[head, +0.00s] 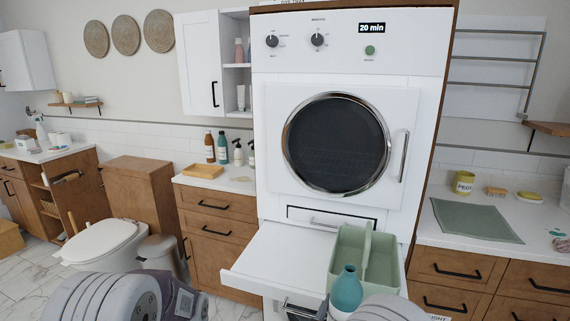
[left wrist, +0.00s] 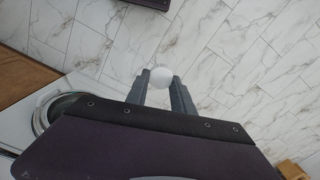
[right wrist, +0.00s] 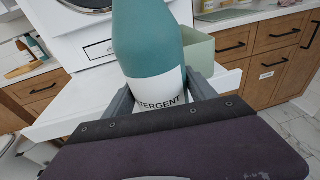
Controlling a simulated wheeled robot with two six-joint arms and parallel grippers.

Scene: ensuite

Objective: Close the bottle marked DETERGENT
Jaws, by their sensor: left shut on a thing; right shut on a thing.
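A teal bottle (head: 346,288) with a white label stands out at the bottom of the head view, in front of the green caddy. In the right wrist view the bottle (right wrist: 148,40) shows the letters "TERGENT"; its top is cut off there. My right gripper (right wrist: 162,92) is shut on the bottle's lower part. My left gripper (left wrist: 161,82) is shut on a small round white cap (left wrist: 161,77), held over the marble floor, away from the bottle. In the head view my left arm is at the lower left, and its fingertips are hidden.
A white pull-out shelf (head: 262,268) juts from below the dryer (head: 345,120) and bears the green caddy (head: 381,262). A counter (head: 425,243) with a green mat (head: 475,220) is at right. A toilet (head: 103,243) and bin (head: 160,252) are at left.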

